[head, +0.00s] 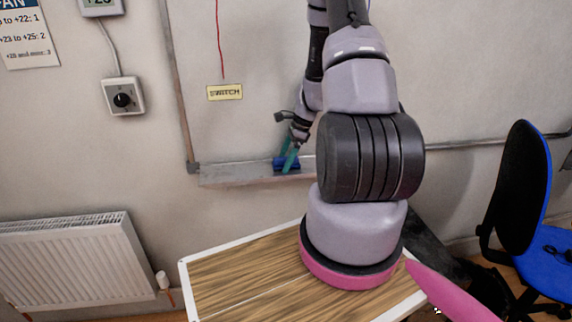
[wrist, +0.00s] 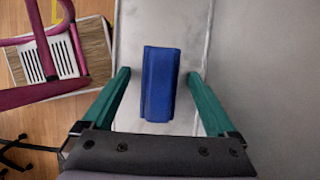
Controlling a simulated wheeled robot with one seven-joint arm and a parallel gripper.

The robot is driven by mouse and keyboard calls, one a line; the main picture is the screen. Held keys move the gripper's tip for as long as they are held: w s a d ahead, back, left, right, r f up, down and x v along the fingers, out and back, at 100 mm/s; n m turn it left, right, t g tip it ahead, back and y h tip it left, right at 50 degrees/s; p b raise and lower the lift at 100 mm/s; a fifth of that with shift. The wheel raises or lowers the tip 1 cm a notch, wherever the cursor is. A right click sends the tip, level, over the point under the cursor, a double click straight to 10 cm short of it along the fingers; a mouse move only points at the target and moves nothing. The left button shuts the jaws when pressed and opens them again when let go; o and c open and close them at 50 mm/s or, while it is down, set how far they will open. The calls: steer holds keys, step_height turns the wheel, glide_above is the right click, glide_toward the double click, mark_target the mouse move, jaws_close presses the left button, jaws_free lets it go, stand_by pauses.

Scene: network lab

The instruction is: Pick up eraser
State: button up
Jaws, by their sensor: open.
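The eraser (wrist: 160,84) is a blue block lying on the whiteboard's ledge (wrist: 130,40). In the head view the eraser (head: 280,164) shows at the foot of the whiteboard, partly hidden behind my fingers. My gripper (wrist: 160,82) has green fingers and is open, with one finger on each side of the eraser. In the wrist view there are gaps between the eraser and both fingers. In the head view my gripper (head: 290,163) reaches down to the ledge; whether it touches the ledge I cannot tell.
The whiteboard (head: 255,130) rises behind the ledge and carries a "SWITCH" label (head: 224,92). A radiator (head: 75,262) stands at the left wall. A blue office chair (head: 545,220) is at the right. The ledge looks clear apart from the eraser.

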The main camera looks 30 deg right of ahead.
steer(key=c, duration=1.4)
steer(key=shift+c, duration=0.2)
steer(key=shift+r, duration=0.15)
